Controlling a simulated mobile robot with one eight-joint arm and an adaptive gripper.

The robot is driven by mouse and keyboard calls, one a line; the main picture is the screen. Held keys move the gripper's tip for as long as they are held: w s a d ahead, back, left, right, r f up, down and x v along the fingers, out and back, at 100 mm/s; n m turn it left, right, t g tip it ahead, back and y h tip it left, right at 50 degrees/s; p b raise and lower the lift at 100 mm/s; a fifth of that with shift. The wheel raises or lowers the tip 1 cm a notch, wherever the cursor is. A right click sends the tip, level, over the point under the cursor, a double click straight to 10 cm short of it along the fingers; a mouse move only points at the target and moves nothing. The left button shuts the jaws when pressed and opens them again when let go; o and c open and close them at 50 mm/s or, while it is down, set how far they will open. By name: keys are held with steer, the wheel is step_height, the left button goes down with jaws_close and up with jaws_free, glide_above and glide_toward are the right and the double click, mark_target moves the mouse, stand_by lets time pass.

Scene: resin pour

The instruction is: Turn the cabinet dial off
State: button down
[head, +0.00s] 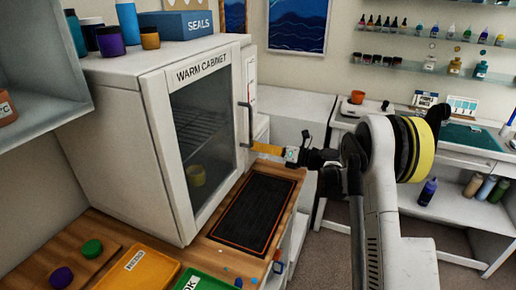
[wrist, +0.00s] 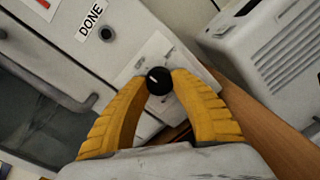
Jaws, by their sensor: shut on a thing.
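The white warm cabinet (head: 105,120) stands on the wooden counter at the left of the head view, its glass door (head: 203,125) closed. In the wrist view, the cabinet dial (wrist: 158,80) is a small round black knob with a white mark, on a pale plate right of the door. My gripper's yellow fingers (wrist: 158,84) are shut on the dial, one fingertip at each side. In the head view, my gripper (head: 262,148) reaches the cabinet's front panel just right of the door handle (head: 246,125). The dial is hidden there.
A black mat with an orange edge (head: 228,232) lies on the counter before the door. A yellow cup (head: 195,175) shows behind the glass. Orange (head: 135,275) and green trays (head: 205,283) lie at the front. In the wrist view, a vented grey-white box (wrist: 270,50) stands close right of my fingers.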

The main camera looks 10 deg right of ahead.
steer(key=shift+s+a+f+n, duration=0.1)
steer(key=shift+a+f+n, duration=0.05)
steer(key=shift+n, duration=0.25)
steer(key=c, duration=1)
jaws_free()
steer(key=v, duration=1.2)
